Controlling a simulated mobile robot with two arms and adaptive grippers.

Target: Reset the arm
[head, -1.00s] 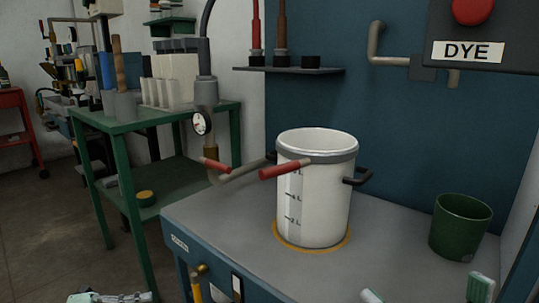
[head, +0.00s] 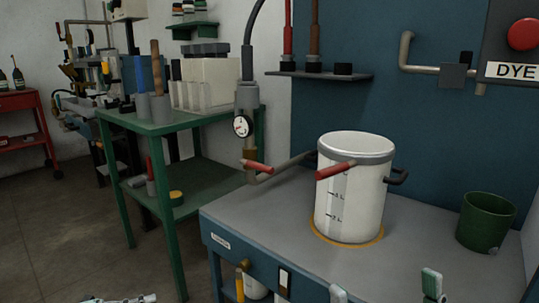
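My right gripper (head: 385,288) shows at the bottom edge as two separate pale fingertips with green pads, apart and with nothing seen between them. It is in front of the grey worktop (head: 285,215). My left gripper or wrist (head: 118,299) barely shows at the bottom left edge, over the floor; its fingers cannot be made out. A white pot (head: 352,205) with volume marks and dark side handles stands upright on a yellow ring on the worktop, apart from both grippers.
A pipe with a gauge (head: 242,126) and red-handled levers (head: 334,171) reaches in beside the pot. A green bin (head: 486,222) stands at the worktop's right. A DYE box (head: 514,72) with a red button hangs above. A green shelf table (head: 170,122) stands left; floor there is open.

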